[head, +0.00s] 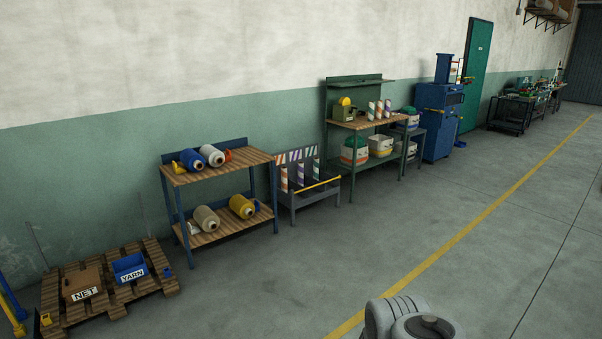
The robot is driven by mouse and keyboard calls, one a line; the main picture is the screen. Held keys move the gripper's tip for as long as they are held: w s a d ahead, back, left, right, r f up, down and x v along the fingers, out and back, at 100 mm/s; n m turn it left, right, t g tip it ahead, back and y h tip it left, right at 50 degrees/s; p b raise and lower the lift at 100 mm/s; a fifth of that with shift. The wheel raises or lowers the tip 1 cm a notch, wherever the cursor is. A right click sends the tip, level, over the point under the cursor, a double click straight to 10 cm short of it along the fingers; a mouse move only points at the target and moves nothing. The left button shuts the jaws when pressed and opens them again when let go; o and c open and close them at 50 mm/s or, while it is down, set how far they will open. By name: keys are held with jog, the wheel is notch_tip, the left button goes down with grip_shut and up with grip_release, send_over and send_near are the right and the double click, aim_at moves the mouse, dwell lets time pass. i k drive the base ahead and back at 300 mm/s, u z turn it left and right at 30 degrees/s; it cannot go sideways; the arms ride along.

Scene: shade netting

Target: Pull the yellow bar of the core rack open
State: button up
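The core rack (308,199) is a low dark grey frame on the floor against the wall. It stands between a blue shelf unit and a green workbench. Several upright cores with coloured spiral stripes (316,171) stand in it. Its yellow bar (317,185) runs across the front near the top, at a slight slant in the picture. The rack is well ahead of me, and nothing of mine touches it. Grey rounded parts of my own arm show at the bottom edge, right of the middle. My gripper's fingers are not in view.
The blue shelf unit (222,164) with large spools stands close left of the rack. The green workbench (364,124) stands close right. A pallet (110,308) with NET and YARN bins lies at the lower left. The floor (330,260) before the rack is clear.

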aim_at(340, 176)
jog(key=z, duration=0.5)
jog(key=i, duration=4.1)
jog(key=u, duration=0.05)
jog(key=k, duration=0.55)
jog(key=z, duration=0.6)
jog(key=i, duration=1.95)
jog(key=u, duration=1.15)
jog(key=i, duration=0.7)
jog(key=u, duration=1.3)
jog(key=i, duration=0.3)
jog(key=u, duration=0.15)
